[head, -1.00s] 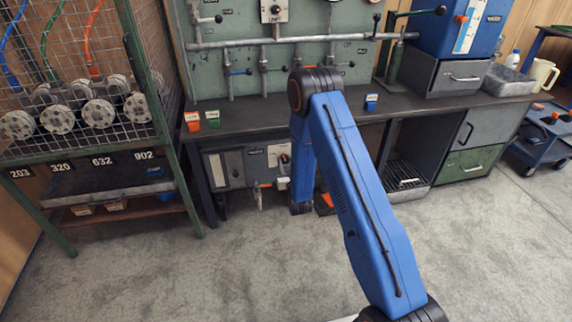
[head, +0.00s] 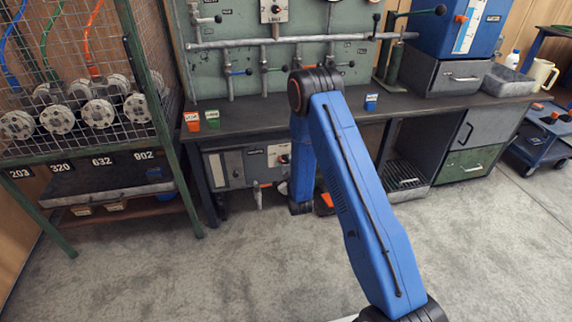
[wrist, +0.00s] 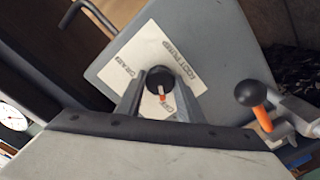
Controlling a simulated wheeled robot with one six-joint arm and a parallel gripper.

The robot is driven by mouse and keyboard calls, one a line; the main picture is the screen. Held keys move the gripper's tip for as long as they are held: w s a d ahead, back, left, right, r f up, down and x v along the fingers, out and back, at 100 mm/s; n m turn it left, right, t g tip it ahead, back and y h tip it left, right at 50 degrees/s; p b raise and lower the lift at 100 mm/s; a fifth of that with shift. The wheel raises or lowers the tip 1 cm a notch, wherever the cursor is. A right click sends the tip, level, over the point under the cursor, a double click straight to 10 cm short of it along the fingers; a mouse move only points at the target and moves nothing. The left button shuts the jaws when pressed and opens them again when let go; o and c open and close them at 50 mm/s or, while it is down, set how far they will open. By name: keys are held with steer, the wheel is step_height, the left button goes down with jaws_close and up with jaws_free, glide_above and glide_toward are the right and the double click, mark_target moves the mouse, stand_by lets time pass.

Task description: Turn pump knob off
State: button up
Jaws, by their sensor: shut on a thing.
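The pump knob (wrist: 160,78) is black and round with an orange-and-white pointer, on a white label plate (wrist: 150,48) with the word PUMP on it. The pointer is toward the lower edge of the wrist view, near small lettering too blurred to read surely. My gripper (wrist: 160,88) has one finger on each side of the knob and is shut on it. In the head view, the grey pump box (head: 234,168) stands under the bench, with a white label plate (head: 279,155). My gripper is hidden behind my blue arm there.
A valve lever with a black-and-orange grip (wrist: 252,94) sticks out close to the right of my gripper. A bent metal rod (wrist: 75,45) is at the upper left. The bench (head: 250,122) overhangs the box, and a green rack (head: 160,130) stands left. The floor (head: 130,280) in front is clear.

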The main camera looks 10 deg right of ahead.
steer(key=shift+n, duration=0.3)
steer(key=o, duration=1.1)
steer(key=shift+c, duration=0.2)
steer(key=s, duration=1.7)
steer(key=shift+s, duration=0.25)
